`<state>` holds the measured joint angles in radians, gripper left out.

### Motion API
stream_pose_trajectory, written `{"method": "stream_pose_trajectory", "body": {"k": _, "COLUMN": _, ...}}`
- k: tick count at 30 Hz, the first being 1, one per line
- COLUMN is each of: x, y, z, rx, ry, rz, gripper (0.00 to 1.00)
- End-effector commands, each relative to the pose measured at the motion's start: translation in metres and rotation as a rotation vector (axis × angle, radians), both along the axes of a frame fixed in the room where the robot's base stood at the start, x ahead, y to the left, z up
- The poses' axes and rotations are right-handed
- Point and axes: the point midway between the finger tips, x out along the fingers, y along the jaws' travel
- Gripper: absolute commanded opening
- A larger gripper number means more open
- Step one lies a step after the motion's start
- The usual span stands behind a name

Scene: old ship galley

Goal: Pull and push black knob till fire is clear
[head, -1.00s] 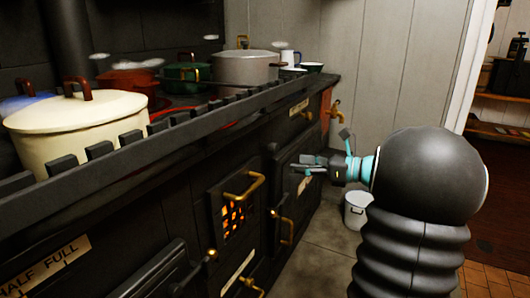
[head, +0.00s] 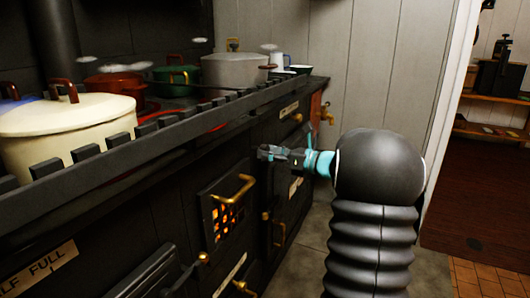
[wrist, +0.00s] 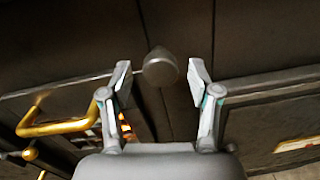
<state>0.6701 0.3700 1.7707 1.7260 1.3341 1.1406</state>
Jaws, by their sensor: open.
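The black knob (wrist: 161,67), round and dark, stands out from the stove front in the wrist view. My gripper (wrist: 160,74) is open, with one fingertip on each side of the knob and visible gaps between. In the head view my gripper (head: 264,152) is at the stove front, right of and above the fire door. I cannot make out the knob there. The fire (head: 228,217) glows orange through the grate of the fire door. Part of its glow also shows in the wrist view (wrist: 126,122), behind the left finger.
A brass handle (head: 232,189) sticks out from the fire door, left of my gripper. A rail (head: 150,150) runs along the stove top, with a cream pot (head: 68,128) and other pots behind it. A brass tap (head: 328,115) is at the far end.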

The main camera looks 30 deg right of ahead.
Motion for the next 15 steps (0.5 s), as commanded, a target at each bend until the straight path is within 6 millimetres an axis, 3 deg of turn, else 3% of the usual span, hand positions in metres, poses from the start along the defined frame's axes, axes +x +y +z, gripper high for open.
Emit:
{"method": "stream_pose_trajectory", "body": {"k": 6, "x": 0.013, "y": 0.01, "z": 0.0, "rx": 0.0, "ry": 0.0, "rz": 0.0, "gripper": 0.62}}
{"method": "stream_pose_trajectory", "body": {"k": 15, "x": 0.015, "y": 0.01, "z": 0.0, "rx": 0.0, "ry": 0.0, "rz": -0.001, "gripper": 0.62}}
